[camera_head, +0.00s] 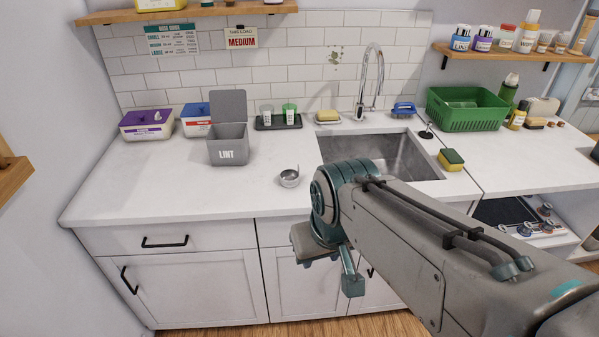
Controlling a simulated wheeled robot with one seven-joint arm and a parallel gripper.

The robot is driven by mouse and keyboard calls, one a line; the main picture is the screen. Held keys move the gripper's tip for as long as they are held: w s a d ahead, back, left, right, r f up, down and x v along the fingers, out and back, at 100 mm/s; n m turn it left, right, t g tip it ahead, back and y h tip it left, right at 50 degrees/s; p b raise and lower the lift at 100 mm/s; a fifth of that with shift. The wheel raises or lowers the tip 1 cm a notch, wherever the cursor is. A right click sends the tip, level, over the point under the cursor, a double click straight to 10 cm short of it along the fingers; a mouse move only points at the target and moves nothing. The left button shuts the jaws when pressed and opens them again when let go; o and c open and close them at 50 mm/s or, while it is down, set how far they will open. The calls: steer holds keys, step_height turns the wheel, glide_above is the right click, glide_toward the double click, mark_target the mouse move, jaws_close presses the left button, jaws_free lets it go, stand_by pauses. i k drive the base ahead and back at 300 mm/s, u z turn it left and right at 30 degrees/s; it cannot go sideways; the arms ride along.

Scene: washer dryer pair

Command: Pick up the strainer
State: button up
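A small round metal cup (289,179) with a short handle stands on the white counter, left of the sink and near the front edge. A small dark disc with an upright stem (426,132) lies on the counter at the sink's back right corner. I cannot tell for certain which of these two is the strainer. My gripper (330,268) is in front of the counter's front edge, below and right of the metal cup and apart from it. Its two fingers are spread with nothing seen between them. My arm hides part of the sink and counter front.
The sink (385,153) has a tall faucet (369,85) behind it. A grey lint bin (228,150) with its lid up stands left of the cup. A yellow-green sponge (451,160) and a green basket (466,110) are at right. The counter's front left is clear.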

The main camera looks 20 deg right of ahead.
mark_target(290, 172)
steer(key=z, duration=1.65)
steer(key=i, duration=1.2)
steer(key=u, duration=2.4)
